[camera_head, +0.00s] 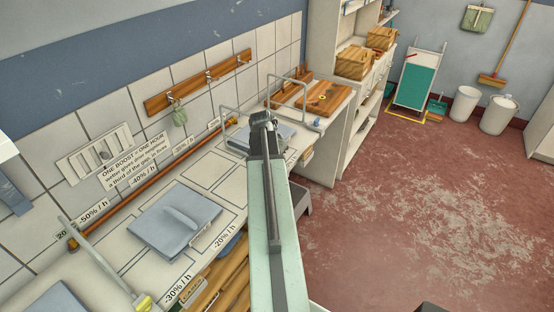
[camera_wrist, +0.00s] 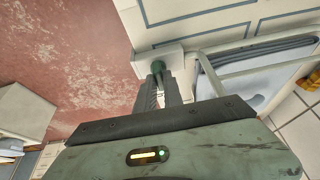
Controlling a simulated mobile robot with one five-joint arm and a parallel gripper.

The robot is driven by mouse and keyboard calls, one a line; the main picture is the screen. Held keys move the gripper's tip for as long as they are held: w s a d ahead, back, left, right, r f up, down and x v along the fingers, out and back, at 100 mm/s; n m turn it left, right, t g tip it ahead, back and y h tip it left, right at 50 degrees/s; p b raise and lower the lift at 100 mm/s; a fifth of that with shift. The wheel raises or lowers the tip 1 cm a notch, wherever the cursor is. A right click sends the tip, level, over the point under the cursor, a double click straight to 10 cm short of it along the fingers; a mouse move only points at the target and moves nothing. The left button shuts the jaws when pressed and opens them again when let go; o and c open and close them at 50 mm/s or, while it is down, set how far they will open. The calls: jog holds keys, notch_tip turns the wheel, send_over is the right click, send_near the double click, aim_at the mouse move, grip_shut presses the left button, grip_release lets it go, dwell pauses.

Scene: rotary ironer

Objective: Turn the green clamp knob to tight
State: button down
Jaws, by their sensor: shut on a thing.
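The green clamp knob (camera_wrist: 158,66) shows in the wrist view at the upper middle, against a white block (camera_wrist: 148,57) at the edge of the white worktop. My gripper (camera_wrist: 160,72) is shut on the knob, with a dark finger on each side of it. The fingers cover part of the knob, so I cannot tell how far it is turned. In the head view my gripper (camera_head: 262,120) is at the far end of my arm, over the worktop's right part, and the knob is hidden there.
A white tubular frame (camera_wrist: 207,74) stands close beside my gripper. A blue-grey pad (camera_wrist: 262,80) lies beyond it. In the head view a wooden board (camera_head: 325,97) lies behind my gripper, and a blue-grey plate (camera_head: 172,220) is on the worktop at left. The red floor (camera_head: 430,190) is mostly clear.

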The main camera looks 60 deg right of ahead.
jog(key=c, duration=1.5)
grip_release()
jog(key=shift+o, duration=0.2)
jog(key=p+v, duration=0.7)
jog(key=shift+r, duration=0.4)
jog(key=shift+a, duration=0.15)
